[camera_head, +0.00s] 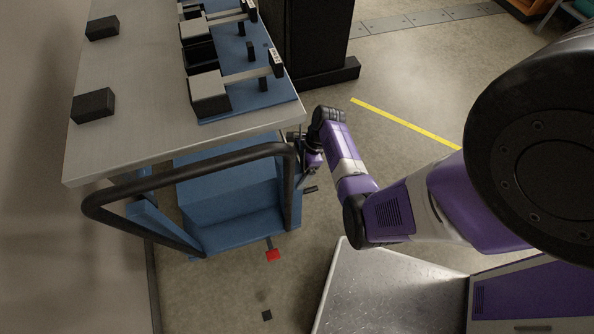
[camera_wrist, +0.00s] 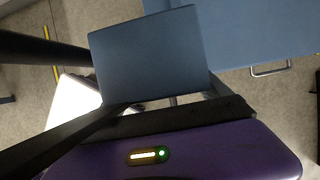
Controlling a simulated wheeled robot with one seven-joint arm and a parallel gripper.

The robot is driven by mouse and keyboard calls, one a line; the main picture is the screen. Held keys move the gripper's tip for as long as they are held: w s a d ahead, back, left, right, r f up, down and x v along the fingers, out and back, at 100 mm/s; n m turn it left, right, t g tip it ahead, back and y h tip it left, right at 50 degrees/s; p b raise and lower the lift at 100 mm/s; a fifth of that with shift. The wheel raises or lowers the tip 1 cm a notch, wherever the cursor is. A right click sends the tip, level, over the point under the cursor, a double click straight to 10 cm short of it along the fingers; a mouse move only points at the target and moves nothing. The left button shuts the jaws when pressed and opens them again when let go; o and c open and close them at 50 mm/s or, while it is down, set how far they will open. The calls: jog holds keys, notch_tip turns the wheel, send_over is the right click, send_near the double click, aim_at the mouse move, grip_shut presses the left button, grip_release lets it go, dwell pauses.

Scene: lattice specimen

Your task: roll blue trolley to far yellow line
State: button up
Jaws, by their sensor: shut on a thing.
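The blue trolley (camera_head: 245,232) stands on the floor at lower left in the head view, with its far part hidden by a bench. Its black tubular handle (camera_head: 200,165) rises at the near side, and a red pedal (camera_head: 273,254) sticks out low at the front. My gripper (camera_head: 299,152) is shut on the handle near its upper right corner; the fingertips are hard to make out. In the wrist view, black bars and a blue panel (camera_wrist: 150,55) lie close ahead. The yellow line (camera_head: 405,123) lies on the floor beyond my arm, partly hidden by it.
The pale bench (camera_head: 140,140) holds black blocks and a blue board (camera_head: 268,98) with grey blocks. A black cabinet (camera_head: 310,45) stands behind it, close to the trolley's far side. A wall runs along the left. Open floor lies right of the cabinet, around the line.

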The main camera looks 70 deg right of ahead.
jog(key=w+d+b, duration=0.9)
jog(key=d, duration=0.3)
dwell(0.4)
jog(key=w+d+b, duration=0.9)
jog(key=d+b, duration=0.2)
jog(key=b, duration=1.3)
jog(key=shift+w+d+b, duration=0.15)
jog(key=shift+d+b, duration=0.15)
jog(key=shift+b, duration=0.05)
jog(key=shift+r, duration=0.1)
